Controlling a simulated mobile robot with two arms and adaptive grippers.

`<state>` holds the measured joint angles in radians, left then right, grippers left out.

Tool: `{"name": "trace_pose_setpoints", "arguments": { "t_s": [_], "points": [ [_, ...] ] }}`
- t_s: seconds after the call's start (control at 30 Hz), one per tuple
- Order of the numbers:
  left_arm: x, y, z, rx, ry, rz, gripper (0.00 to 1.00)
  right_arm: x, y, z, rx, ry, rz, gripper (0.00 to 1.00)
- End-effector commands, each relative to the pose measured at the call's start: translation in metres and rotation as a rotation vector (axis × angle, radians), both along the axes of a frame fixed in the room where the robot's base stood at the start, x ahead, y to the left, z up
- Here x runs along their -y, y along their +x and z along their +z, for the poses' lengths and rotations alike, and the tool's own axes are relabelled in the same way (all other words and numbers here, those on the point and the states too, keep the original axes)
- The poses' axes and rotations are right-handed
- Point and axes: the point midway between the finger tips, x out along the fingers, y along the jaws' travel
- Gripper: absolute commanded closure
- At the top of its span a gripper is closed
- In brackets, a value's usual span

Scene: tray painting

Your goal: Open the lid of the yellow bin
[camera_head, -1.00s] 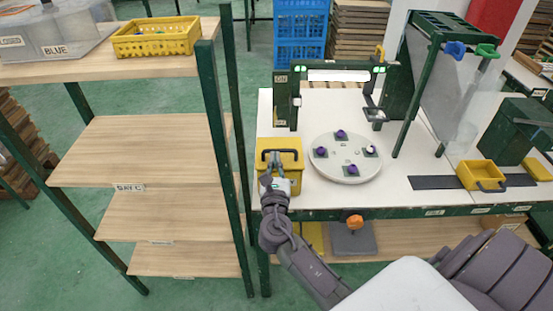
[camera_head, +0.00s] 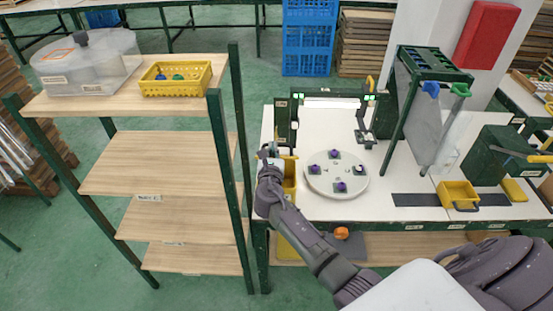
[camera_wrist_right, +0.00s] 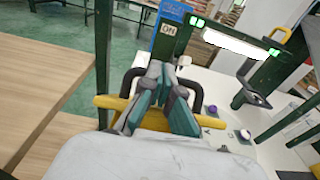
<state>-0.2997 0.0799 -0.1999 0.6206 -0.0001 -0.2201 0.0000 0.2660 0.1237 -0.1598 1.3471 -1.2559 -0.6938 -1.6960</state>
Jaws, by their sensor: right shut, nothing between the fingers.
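The yellow bin (camera_head: 291,183) stands at the left end of the white table, partly hidden by my right arm. Its yellow lid (camera_head: 289,157) appears tilted up at the back of the bin, seen as a narrow strip. In the right wrist view, the lid's edge (camera_wrist_right: 112,103) shows as a yellow bar with a black handle (camera_wrist_right: 193,90) behind my fingers. My right gripper (camera_head: 268,155) is shut and empty at the lid; the wrist view shows its fingertips (camera_wrist_right: 168,70) together within the handle's outline. I cannot tell whether they touch it. My left gripper is not in view.
A round white turntable (camera_head: 337,188) with several small purple-topped pieces is just right of the bin. A green frame (camera_head: 330,103) stands behind. A wooden shelf unit (camera_head: 160,165) is close on the left. A small yellow box (camera_head: 459,194) sits farther right.

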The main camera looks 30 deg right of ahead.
Motion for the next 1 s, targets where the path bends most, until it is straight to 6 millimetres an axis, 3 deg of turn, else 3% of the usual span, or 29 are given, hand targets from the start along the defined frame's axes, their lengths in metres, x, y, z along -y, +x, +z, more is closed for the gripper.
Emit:
{"name": "trace_pose_setpoints", "arguments": {
  "t_s": [0.1,0.27,1.0],
  "points": [
    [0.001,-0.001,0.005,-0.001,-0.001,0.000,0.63,0.007,0.018,0.012,0.002,-0.001,0.000,1.00],
    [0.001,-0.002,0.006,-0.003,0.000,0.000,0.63,0.014,0.032,0.017,-0.001,-0.001,0.000,1.00],
    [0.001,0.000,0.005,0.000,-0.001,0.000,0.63,0.013,0.032,0.017,0.000,0.000,0.000,1.00]
  ]
}}
